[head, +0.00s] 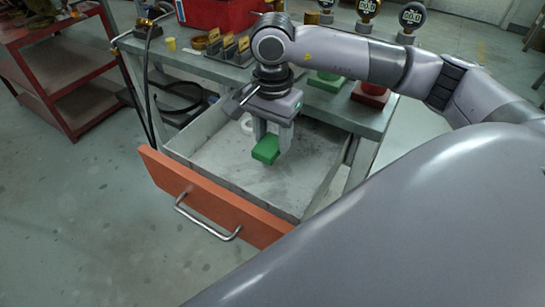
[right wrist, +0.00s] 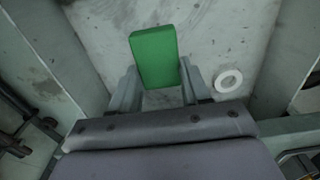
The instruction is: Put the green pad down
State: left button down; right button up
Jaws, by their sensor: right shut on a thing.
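The green pad (head: 266,149) is a small green block, held over the open drawer (head: 213,147) in the head view. My right gripper (head: 268,143) is shut on the pad and points down above the drawer's grey floor. In the right wrist view the pad (right wrist: 154,56) sticks out between the two fingertips (right wrist: 160,82). It appears to be above the drawer floor; how high, I cannot tell. My left gripper is not in the head view.
The drawer has an orange front (head: 205,196) with a metal handle (head: 205,222). A white ring (right wrist: 228,81) lies on its floor beside the gripper. The workbench (head: 390,105) behind carries gauges, a red bin (head: 215,13) and small parts. Much of the drawer floor is clear.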

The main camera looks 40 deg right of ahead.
aim_at(272, 167)
notch_tip(272, 167, down, 6)
jog(key=shift+r+b, duration=0.1)
jog(key=shift+b, duration=0.35)
jog(key=shift+f, duration=0.2)
jog(key=o, duration=0.9)
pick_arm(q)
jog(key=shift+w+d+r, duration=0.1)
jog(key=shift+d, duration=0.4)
pick_arm(e)
jog(key=shift+o, duration=0.2)
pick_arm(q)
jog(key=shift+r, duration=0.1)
pick_arm(e)
jog(key=shift+r, duration=0.1)
jog(key=shift+r, duration=0.3)
notch_tip(272, 167, up, 11)
jog(key=shift+f+p, duration=0.1)
jog(key=shift+p, duration=0.95)
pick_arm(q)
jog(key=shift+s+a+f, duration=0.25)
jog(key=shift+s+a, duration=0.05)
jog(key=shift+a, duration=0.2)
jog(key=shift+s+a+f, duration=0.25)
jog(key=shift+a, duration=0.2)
pick_arm(e)
jog(key=shift+r, duration=0.4)
